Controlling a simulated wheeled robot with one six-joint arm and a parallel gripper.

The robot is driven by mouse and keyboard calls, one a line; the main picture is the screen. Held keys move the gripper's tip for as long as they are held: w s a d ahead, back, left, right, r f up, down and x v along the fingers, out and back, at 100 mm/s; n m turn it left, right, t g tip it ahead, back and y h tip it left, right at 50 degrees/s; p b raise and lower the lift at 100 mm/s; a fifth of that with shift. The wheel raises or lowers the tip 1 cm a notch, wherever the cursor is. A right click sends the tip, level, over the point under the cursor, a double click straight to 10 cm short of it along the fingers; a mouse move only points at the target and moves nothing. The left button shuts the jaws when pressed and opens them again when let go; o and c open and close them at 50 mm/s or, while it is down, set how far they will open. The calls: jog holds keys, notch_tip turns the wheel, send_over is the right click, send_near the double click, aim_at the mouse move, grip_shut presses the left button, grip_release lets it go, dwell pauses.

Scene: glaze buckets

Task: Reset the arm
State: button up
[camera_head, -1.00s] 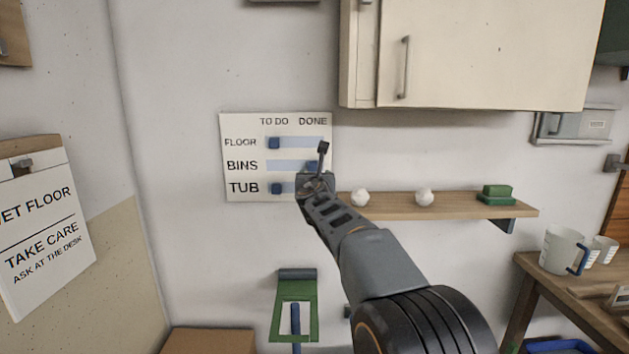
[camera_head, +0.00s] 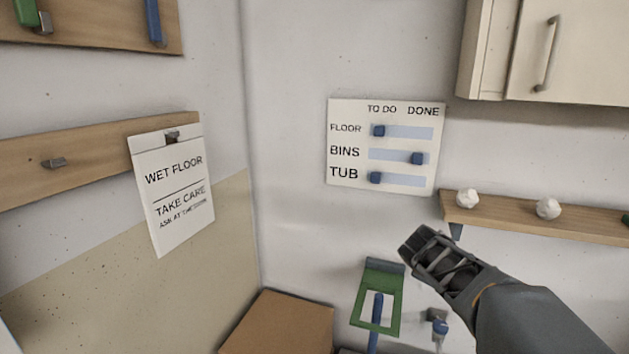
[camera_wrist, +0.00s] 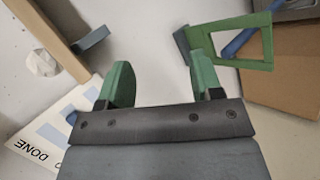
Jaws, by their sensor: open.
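My gripper (camera_wrist: 160,82) is open in the wrist view, with two green fingers apart and nothing between them. In the head view my gripper (camera_head: 408,246) is in front of the wall, below the task board and apart from it. The white board (camera_head: 338,180) has sliders for FLOOR, BINS and TUB. The FLOOR slider (camera_head: 379,131) and the TUB slider (camera_head: 375,178) are at the TO DO side. The BINS slider (camera_head: 417,158) is toward the DONE side. Part of the board (camera_wrist: 22,146) also shows in the wrist view.
A wooden shelf (camera_head: 590,224) with white knobbly balls (camera_head: 467,198) is at the right, under a cabinet (camera_head: 575,50). A green frame (camera_head: 365,295) with a blue handle and a cardboard box (camera_head: 280,325) are low down. A WET FLOOR sign (camera_head: 170,190) hangs at the left.

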jog(key=s+a+f+m+g+y+p, duration=0.1)
jog(key=s+a+f+m+y, duration=0.1)
jog(key=s, duration=0.4)
jog(key=s+a+f+m+g+y+p, duration=0.1)
jog(key=s+a+m+y, duration=0.1)
jog(key=s+a+m, duration=0.2)
jog(key=s+a+f+m+g+y, duration=0.1)
jog(key=s+a+f+m+y, duration=0.1)
jog(key=s+a, duration=0.4)
jog(key=s, duration=0.3)
jog(key=shift+s+f+m+g+y+p, duration=0.3)
jog(key=shift+s+f+m+g+p, duration=0.05)
jog(key=shift+m+g+p, duration=0.05)
